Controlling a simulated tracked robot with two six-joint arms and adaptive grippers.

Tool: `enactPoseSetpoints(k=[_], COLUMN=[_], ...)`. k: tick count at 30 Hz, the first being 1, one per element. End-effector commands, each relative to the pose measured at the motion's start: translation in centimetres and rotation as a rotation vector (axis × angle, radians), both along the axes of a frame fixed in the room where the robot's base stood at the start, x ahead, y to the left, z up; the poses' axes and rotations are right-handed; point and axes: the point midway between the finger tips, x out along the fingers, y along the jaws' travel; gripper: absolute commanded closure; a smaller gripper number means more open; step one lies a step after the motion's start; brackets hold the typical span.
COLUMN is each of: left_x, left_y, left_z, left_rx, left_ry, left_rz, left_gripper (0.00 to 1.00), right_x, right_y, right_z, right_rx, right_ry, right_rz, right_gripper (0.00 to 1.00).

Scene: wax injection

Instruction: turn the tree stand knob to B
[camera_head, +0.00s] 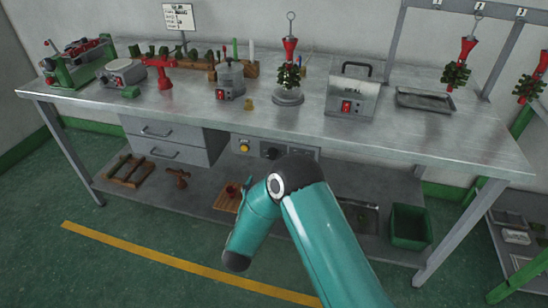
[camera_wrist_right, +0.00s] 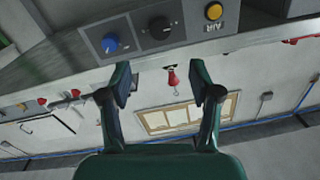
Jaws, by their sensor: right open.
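The tree stand (camera_head: 288,97), with a red-topped wax tree on it, stands upright near the front edge of the bench. A control panel (camera_head: 258,159) is set under the bench edge, with a yellow button (camera_head: 244,147) and a black knob (camera_head: 270,153). In the right wrist view the panel appears upside down, with a blue knob (camera_wrist_right: 110,43), the black knob (camera_wrist_right: 160,28) and the yellow button (camera_wrist_right: 214,11) marked AIR. I cannot read which knob belongs to the stand, or its letters. My right gripper (camera_wrist_right: 164,88) is open and empty, apart from the panel. My left gripper is out of view.
The steel bench (camera_head: 400,134) carries wax machines, a grey heater box (camera_head: 352,97) and a metal tray (camera_head: 424,101). Two drawers (camera_head: 165,140) hang left of the panel. A green bin (camera_head: 410,226) stands on the lower shelf. My right arm covers part of the panel.

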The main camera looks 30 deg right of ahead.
Motion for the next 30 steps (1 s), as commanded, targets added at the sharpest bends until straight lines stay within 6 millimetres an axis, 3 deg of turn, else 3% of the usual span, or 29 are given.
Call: enactPoseSetpoints(k=[15,21,30], left_x=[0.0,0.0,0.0], left_y=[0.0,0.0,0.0], left_z=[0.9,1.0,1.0], left_rx=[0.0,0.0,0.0], left_ry=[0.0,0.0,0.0], left_rz=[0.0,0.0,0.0], left_gripper=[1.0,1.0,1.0], right_x=[7.3,8.6,8.9], right_y=[-7.7,-9.0,-9.3], right_z=[0.0,0.0,-0.1], right_rx=[0.0,0.001,0.0], right_ry=[0.0,0.001,0.002], right_rz=[0.001,0.001,0.002], right_gripper=[0.37,0.37,0.37])
